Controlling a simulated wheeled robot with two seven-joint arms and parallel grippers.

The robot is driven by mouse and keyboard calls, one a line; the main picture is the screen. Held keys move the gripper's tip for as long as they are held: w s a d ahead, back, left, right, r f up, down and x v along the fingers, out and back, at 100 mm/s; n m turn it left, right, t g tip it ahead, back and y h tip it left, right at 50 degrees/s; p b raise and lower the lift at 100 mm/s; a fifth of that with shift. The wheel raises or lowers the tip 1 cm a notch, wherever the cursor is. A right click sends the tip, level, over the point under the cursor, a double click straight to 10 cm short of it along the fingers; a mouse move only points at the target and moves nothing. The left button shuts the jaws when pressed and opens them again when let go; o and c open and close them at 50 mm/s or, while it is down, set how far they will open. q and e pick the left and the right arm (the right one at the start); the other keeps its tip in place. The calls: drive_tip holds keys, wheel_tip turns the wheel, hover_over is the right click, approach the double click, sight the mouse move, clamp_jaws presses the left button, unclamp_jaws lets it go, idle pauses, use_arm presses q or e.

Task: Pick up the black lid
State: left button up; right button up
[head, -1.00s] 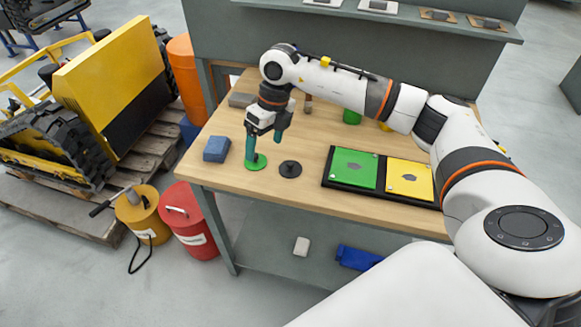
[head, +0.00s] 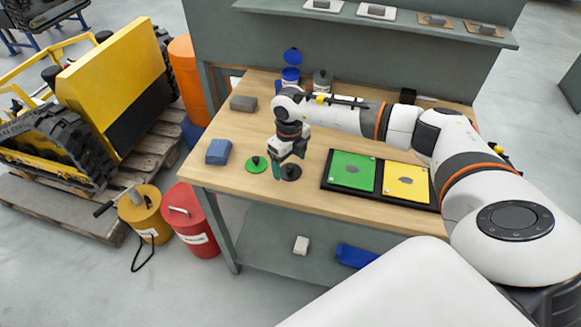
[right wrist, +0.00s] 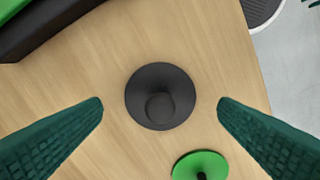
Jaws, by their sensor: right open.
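The black lid (head: 292,173) lies flat on the wooden workbench, a round disc with a knob in its middle. It also shows in the right wrist view (right wrist: 160,95), knob towards the camera. My right gripper (head: 284,172) is just above the lid in the head view and partly overlaps it. In the right wrist view its two green fingers (right wrist: 160,118) stand apart on either side of the lid, with nothing between them gripped. My left gripper is not in view.
A green lid (head: 256,165) lies just left of the black lid. A black tray with a green pad (head: 352,170) and a yellow pad (head: 406,182) is to the right. A blue block (head: 219,151) and a grey block (head: 243,103) are to the left; blue (head: 291,78) and grey containers stand behind.

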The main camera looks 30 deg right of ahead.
drive_tip(key=shift+f, duration=0.65)
drive_tip(key=c, duration=1.1)
drive_tip(key=shift+o, duration=0.2)
drive_tip(key=shift+r, duration=0.15)
